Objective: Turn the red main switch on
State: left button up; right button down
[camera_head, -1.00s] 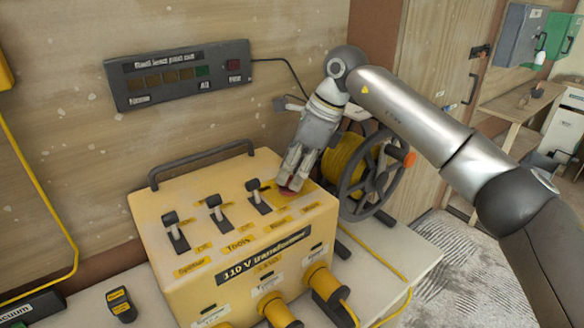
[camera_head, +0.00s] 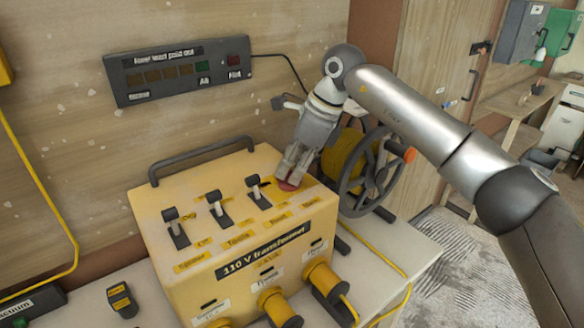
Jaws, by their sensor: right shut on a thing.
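The yellow 110 V transformer box (camera_head: 240,262) stands on a pale bench. The red main switch (camera_head: 289,186) is at the right end of its top, mostly hidden beneath my right gripper. My right gripper (camera_head: 288,183) points down at it, its fingers shut on the red switch. Which way the switch is turned cannot be seen. Three black toggle switches (camera_head: 217,206) stand in a row to the left on the same top. My left gripper is not in view.
A cable reel (camera_head: 372,172) stands close behind and right of my gripper. A black handle (camera_head: 200,158) arches along the box's back edge. A dark panel with lamps (camera_head: 178,72) hangs on the wall. Yellow plugs (camera_head: 279,306) stick out in front.

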jog(key=shift+f+m+t+b, duration=0.2)
jog(key=shift+m+t+b, duration=0.1)
jog(key=shift+m+b, duration=0.45)
jog(key=shift+m+t+b, duration=0.5)
jog(key=shift+m+b, duration=0.75)
jog(key=m+b, duration=0.1)
jog(key=m+t+h+b, duration=0.1)
jog(key=m+b, duration=0.1)
jog(key=shift+s+a+m, duration=0.1)
jog(key=shift+s+m, duration=0.05)
jog(key=shift+m, duration=0.15)
jog(key=m+h+b, duration=0.1)
jog(key=m, duration=0.1)
jog(key=shift+r+m+t+b, duration=0.1)
jog(key=shift+m+t+b, duration=0.2)
jog(key=shift+m+b, duration=0.1)
jog(key=m, duration=0.1)
jog(key=m+h+b, duration=0.1)
jog(key=m, duration=0.1)
jog(key=shift+a+m+t+h+b, duration=0.15)
jog(key=shift+m+t+h+b, duration=0.15)
jog(key=shift+r+m+h+b, duration=0.15)
jog(key=shift+m+h+b, duration=0.45)
jog(key=shift+m, duration=1.3)
jog(key=c, duration=1.5)
grip_release()
jog(key=shift+o, duration=0.2)
